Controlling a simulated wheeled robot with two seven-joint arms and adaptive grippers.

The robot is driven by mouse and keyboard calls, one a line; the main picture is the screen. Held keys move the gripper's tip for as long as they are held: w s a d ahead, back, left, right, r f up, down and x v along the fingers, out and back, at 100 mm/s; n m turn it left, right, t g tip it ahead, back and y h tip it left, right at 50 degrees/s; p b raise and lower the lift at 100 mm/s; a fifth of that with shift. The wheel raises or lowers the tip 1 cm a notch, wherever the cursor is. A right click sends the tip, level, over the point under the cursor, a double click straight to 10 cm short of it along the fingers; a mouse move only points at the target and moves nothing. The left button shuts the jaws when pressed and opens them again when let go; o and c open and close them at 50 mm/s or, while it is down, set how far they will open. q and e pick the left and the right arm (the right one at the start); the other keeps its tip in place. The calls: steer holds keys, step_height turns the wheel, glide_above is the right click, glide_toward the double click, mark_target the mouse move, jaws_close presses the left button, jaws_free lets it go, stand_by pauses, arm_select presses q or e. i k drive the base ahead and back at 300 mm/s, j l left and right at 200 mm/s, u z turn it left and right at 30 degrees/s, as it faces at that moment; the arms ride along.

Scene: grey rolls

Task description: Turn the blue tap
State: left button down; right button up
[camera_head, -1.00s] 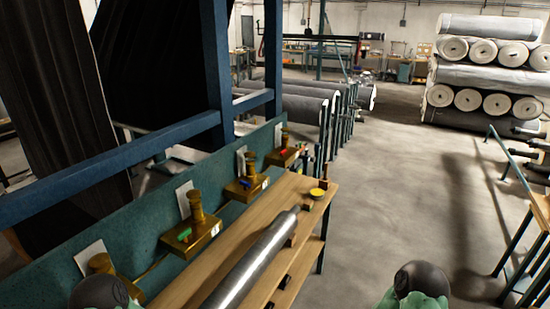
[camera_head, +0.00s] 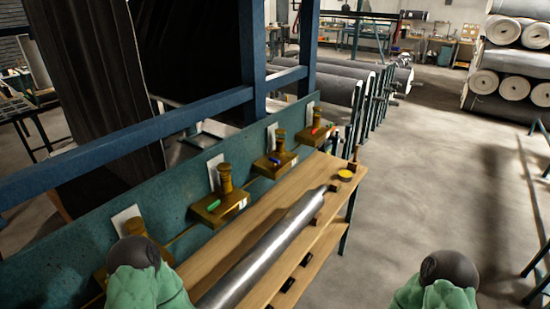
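The blue tap handle (camera_head: 275,159) is a small blue lever on a brass valve block (camera_head: 274,166), fixed along a teal panel. It is the middle of three coloured handles. A green handle (camera_head: 214,204) sits nearer, and a red handle (camera_head: 316,131) sits farther. Neither gripper shows. Only green-covered parts of my arms with dark round ends show at the bottom, on the left and on the right. Both are well short of the blue tap. Another brass block (camera_head: 130,245) at lower left is partly hidden by my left arm, and its handle cannot be seen.
A wooden bench (camera_head: 235,252) with a long silver roll (camera_head: 265,255) runs below the valves. A yellow disc (camera_head: 345,174) lies at its far end. A blue frame (camera_head: 120,147) stands behind the teal panel (camera_head: 75,245). The floor (camera_head: 425,180) to the right is clear.

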mark_target(274, 162)
steer(key=i+l, duration=0.5)
steer(key=l, duration=0.25)
steer(key=i+l+u, duration=0.1)
steer(key=i+l, duration=0.4)
steer(key=l, duration=0.25)
steer(key=i+l+u, duration=0.1)
steer(key=i+l, duration=0.15)
steer(key=l, duration=0.15)
steer(key=i+l, duration=0.2)
steer(key=l, duration=0.2)
